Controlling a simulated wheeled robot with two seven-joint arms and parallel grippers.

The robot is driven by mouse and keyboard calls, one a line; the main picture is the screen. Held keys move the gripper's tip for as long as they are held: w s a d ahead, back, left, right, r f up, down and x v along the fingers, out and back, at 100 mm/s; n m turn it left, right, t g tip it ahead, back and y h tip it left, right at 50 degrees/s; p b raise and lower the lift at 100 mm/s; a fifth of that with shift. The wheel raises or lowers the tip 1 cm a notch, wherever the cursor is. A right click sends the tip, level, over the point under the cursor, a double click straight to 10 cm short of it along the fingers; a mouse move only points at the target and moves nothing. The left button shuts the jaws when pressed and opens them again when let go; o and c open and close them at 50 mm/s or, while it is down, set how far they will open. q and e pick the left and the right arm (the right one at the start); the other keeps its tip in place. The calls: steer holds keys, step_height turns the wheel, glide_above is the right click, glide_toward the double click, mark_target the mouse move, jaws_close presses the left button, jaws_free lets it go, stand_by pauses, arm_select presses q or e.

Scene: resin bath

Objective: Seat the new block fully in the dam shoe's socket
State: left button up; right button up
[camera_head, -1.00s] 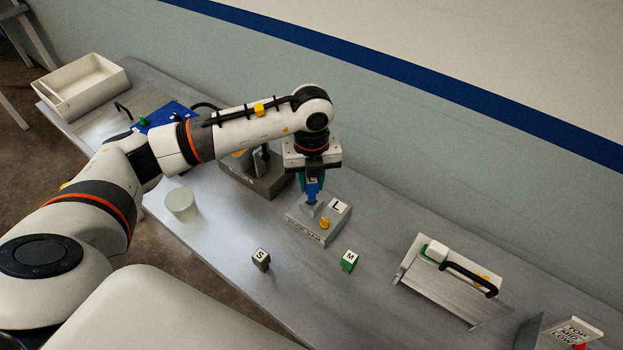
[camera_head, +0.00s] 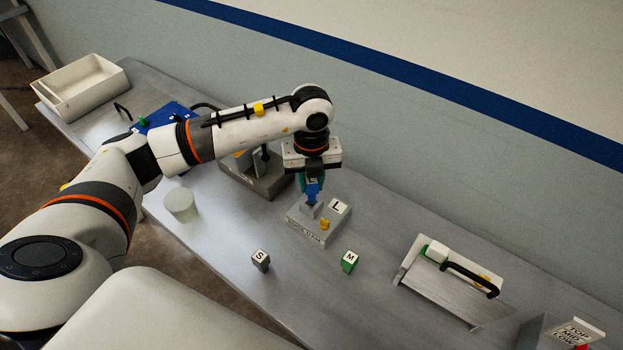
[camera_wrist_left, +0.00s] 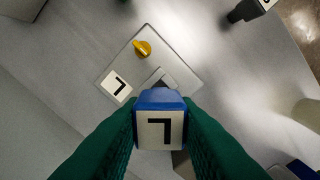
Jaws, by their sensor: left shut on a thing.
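The dam shoe (camera_head: 305,237) is a grey base on the table, with an L plate (camera_head: 337,206) and a yellow knob (camera_head: 325,224) on top. My left gripper (camera_head: 312,187) points down above its far-left part. Its green fingers are shut on a blue block (camera_head: 313,193), whose L face (camera_wrist_left: 160,130) shows in the left wrist view. The block is over or at the grey socket part (camera_head: 308,209) of the shoe. My right gripper is not in view.
A grey S block (camera_head: 261,260) and a green M block (camera_head: 349,262) stand in front of the shoe. A plate with a black handle (camera_head: 470,278) is at the right, a pale cylinder (camera_head: 181,205) at the left.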

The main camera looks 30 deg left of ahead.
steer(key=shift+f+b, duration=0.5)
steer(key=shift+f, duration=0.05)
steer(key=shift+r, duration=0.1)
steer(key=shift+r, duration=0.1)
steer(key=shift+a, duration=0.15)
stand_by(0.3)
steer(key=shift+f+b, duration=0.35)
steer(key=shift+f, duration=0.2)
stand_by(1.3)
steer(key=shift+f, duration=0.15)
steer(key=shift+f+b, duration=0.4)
steer(key=shift+b, duration=0.15)
stand_by(2.6)
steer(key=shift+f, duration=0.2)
stand_by(1.4)
